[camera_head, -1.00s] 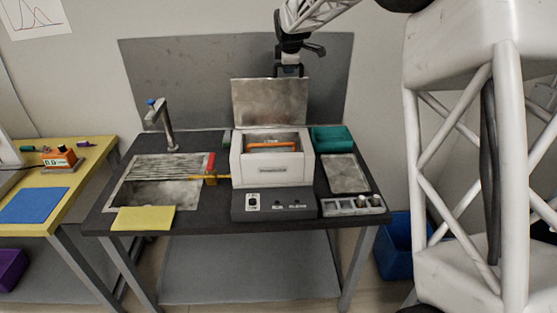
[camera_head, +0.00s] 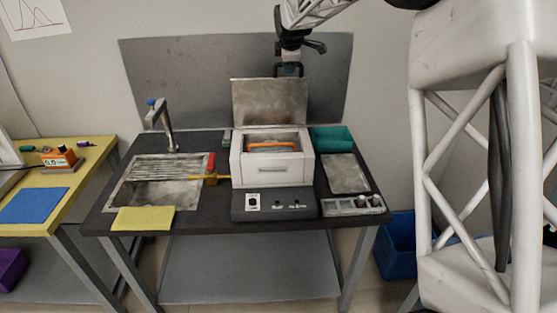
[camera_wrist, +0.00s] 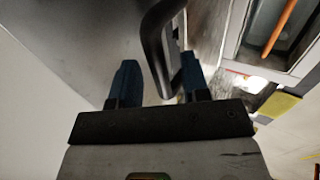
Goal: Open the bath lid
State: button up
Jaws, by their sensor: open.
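The bath (camera_head: 271,172) is a white box on the dark bench. Its metal lid (camera_head: 270,102) stands raised, about upright, at the back, so the bath's opening is uncovered. My gripper (camera_head: 289,70) is at the top edge of the lid. In the wrist view my gripper (camera_wrist: 160,82) has its two dark blue fingers apart. The lid's dark curved handle (camera_wrist: 152,38) reaches into the space between them, near the right finger. I cannot tell whether they touch.
An orange piece (camera_head: 271,144) shows in the bath's opening. A sink (camera_head: 160,182) with a tap (camera_head: 162,124) is to the left, with a yellow pad (camera_head: 144,218) in front. A green tray (camera_head: 332,138) and metal plate (camera_head: 344,173) are to the right. A grey panel stands behind.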

jog(key=shift+v, duration=2.8)
jog(key=s+d+m+g, duration=0.1)
jog(key=s+d+m, duration=0.15)
jog(key=s, duration=0.75)
jog(key=s+d+f+m, duration=0.15)
jog(key=s+m, duration=0.25)
jog(key=s, duration=0.6)
jog(key=s+d+m+g, duration=0.1)
jog(key=s+d+m, duration=0.15)
jog(key=s, duration=0.75)
jog(key=s+f+m, duration=0.3)
jog(key=s+f, duration=0.1)
jog(key=s, duration=0.5)
jog(key=s+d+f+m+g, duration=0.1)
jog(key=s+f+m, duration=0.2)
jog(key=s, duration=0.7)
jog(key=s+d+f+m+g, duration=0.1)
jog(key=s+f+m, duration=0.2)
jog(key=s, duration=0.7)
jog(key=shift+d+f, duration=0.2)
jog(key=shift+f, duration=0.65)
